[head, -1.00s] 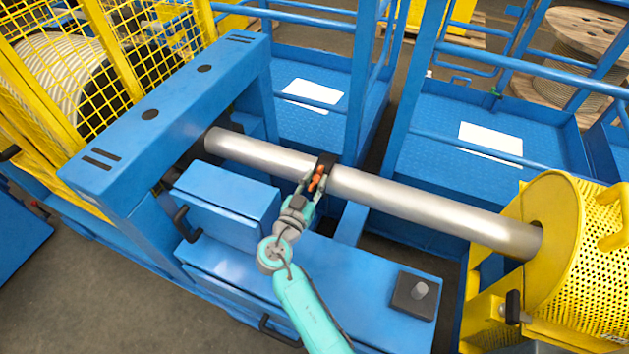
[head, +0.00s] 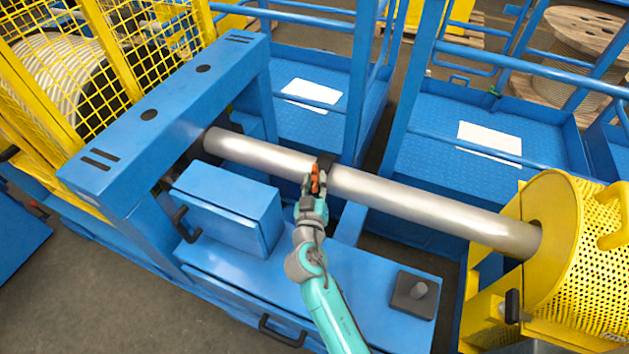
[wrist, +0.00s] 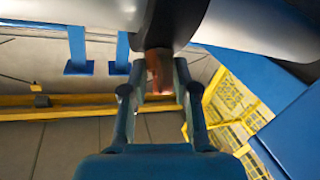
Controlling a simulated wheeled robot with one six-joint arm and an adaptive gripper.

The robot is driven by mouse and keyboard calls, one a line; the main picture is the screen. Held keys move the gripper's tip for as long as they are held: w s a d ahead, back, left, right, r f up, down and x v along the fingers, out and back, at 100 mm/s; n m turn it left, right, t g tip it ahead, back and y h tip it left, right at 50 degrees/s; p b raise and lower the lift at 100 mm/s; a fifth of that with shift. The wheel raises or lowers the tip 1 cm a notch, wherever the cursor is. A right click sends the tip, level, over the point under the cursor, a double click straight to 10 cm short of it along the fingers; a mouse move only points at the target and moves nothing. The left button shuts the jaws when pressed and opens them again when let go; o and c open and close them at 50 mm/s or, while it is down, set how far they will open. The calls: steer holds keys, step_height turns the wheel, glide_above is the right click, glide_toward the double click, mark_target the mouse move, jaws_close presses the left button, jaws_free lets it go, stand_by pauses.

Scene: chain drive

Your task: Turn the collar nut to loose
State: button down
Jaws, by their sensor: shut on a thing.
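The collar is a dark band (head: 326,163) around the silver shaft, near the middle of the head view. An orange-brown part (head: 316,180) sits at the collar's near side, between my fingers. My gripper (head: 315,188) is shut on this orange-brown part, reaching it from the front. In the wrist view my two fingers (wrist: 160,85) stand on either side of the same part (wrist: 159,70), below the dark collar (wrist: 165,28). The fingers hide part of it, and I cannot make out its exact shape.
The silver shaft (head: 430,205) runs from a blue frame (head: 150,120) to a yellow perforated guard (head: 590,260). A blue box (head: 225,205) stands close left of my arm. A dark block with a knob (head: 412,295) is at the lower right. Blue railings rise behind the shaft.

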steer(key=shift+d+r+n+g+y, duration=0.15)
steer(key=shift+n+g+y, duration=0.4)
steer(key=shift+n+y, duration=1.1)
steer(key=shift+d+n+g+y, duration=0.15)
steer(key=shift+n+g+y, duration=0.65)
steer(key=shift+n, duration=1.35)
steer(key=n+g+y, duration=0.1)
steer(key=n, duration=0.1)
steer(key=n+g+y, duration=0.1)
steer(key=n, duration=0.1)
steer(key=shift+w+d+r+n+g+y, duration=0.15)
steer(key=shift+n+g+y, duration=0.1)
steer(key=shift+n+g, duration=0.7)
steer(key=shift+n, duration=0.35)
steer(key=c, duration=1.1)
jaws_free()
steer(key=shift+y, duration=0.3)
steer(key=shift+c, duration=0.2)
steer(key=v, duration=1.1)
steer(key=shift+s+d+r, duration=0.15)
steer(key=shift+s+r, duration=0.1)
steer(key=shift+s, duration=0.05)
